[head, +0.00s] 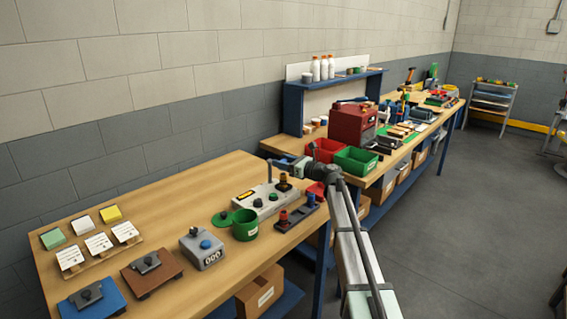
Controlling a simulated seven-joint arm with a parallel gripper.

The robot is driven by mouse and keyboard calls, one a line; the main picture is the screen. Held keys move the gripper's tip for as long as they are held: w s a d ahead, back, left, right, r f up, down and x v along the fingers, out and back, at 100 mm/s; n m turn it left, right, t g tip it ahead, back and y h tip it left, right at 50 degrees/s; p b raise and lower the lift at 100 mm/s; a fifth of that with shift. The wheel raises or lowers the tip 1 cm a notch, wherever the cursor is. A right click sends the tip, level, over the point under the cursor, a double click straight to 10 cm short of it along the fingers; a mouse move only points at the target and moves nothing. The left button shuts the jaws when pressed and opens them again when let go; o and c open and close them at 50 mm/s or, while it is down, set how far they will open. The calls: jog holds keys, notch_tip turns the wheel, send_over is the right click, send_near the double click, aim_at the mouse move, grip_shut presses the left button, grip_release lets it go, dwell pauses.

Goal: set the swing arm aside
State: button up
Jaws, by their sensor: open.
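No part is plainly marked as the swing arm. The likeliest are two dark grey metal pieces with round knobs: one (145,263) lies on a brown plate (165,277), the other (88,295) on a blue plate (108,302) at the near left of the wooden bench (190,185). Which is meant, I cannot tell. My gripper (277,162) hangs over the far right end of this bench, near a grey control box (246,206), well away from both plates. It is open; its fingers are small here, and I see nothing between them.
A grey counter box (202,252) with a blue button, a green cup (245,226) and a dark tray (308,210) with knobs stand along the front. Several coloured pads and white cards (98,243) lie at the left. Bare wood lies behind, mid-bench.

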grip_shut()
dwell(0.4)
